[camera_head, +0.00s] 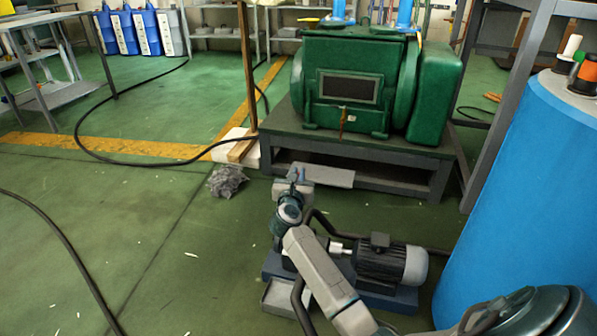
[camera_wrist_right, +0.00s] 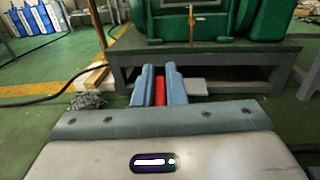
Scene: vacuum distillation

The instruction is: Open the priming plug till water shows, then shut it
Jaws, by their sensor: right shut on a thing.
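A small motor-driven pump (camera_head: 390,265) stands on a blue base on the floor, below my right arm. My right gripper (camera_head: 296,174) is above the pump's left end in the head view. In the right wrist view its two blue-grey fingers (camera_wrist_right: 159,88) are closed on a narrow red piece, which looks like the priming plug (camera_wrist_right: 160,92). The plug's lower end is hidden, so I cannot tell whether it is seated in the pump. No water shows. My left gripper is not in view.
A big green machine (camera_head: 350,80) stands on a grey steel frame (camera_head: 440,170) behind the pump. A blue drum (camera_head: 530,180) is close on the right. A crumpled grey heap (camera_head: 227,181) and black hoses lie on the floor. The floor at left is mostly open.

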